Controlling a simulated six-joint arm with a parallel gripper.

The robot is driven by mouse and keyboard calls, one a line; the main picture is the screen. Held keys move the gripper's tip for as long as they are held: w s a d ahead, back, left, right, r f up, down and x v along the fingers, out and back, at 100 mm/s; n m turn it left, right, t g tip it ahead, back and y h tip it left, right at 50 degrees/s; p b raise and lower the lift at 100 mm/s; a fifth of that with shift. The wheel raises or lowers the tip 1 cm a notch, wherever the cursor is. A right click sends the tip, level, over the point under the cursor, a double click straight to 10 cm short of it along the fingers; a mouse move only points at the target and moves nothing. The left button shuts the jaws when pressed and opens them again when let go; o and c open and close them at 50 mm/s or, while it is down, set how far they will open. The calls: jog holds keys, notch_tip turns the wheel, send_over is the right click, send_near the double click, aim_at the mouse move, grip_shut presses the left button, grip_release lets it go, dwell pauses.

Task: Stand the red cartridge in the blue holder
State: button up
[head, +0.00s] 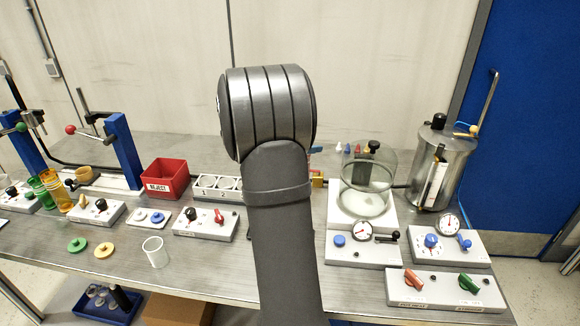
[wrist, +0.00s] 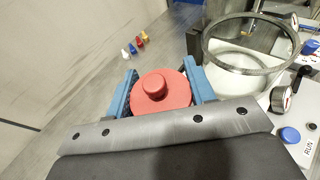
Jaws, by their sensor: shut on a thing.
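The red cartridge (wrist: 176,103) shows in the wrist view from its top end, as a round red flange with a raised red knob. My gripper (wrist: 161,88) has its blue fingers on the left and right of it and is shut on it. The cartridge's lower part is hidden under the flange. In the head view my arm hides the cartridge and nearly all of my gripper. I cannot make out the blue holder in either view; it may be hidden behind my arm or under the cartridge.
A glass bell jar (head: 368,188) stands right of my arm, also close at right in the wrist view (wrist: 243,50). Small coloured pegs (wrist: 134,46) stand beyond the gripper. A metal drum (head: 442,165), control boxes, a red reject bin (head: 166,179) and a clear beaker (head: 155,252) occupy the bench.

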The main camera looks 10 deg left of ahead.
jog(key=w+a+f, duration=0.2)
jog(key=a+f, duration=0.3)
jog(key=f, duration=0.2)
jog(key=shift+f, duration=0.15)
jog(key=shift+f, duration=0.15)
jog(key=o, duration=1.5)
jog(key=shift+o, duration=0.2)
jog(key=v, duration=1.2)
jog(key=shift+r, duration=0.25)
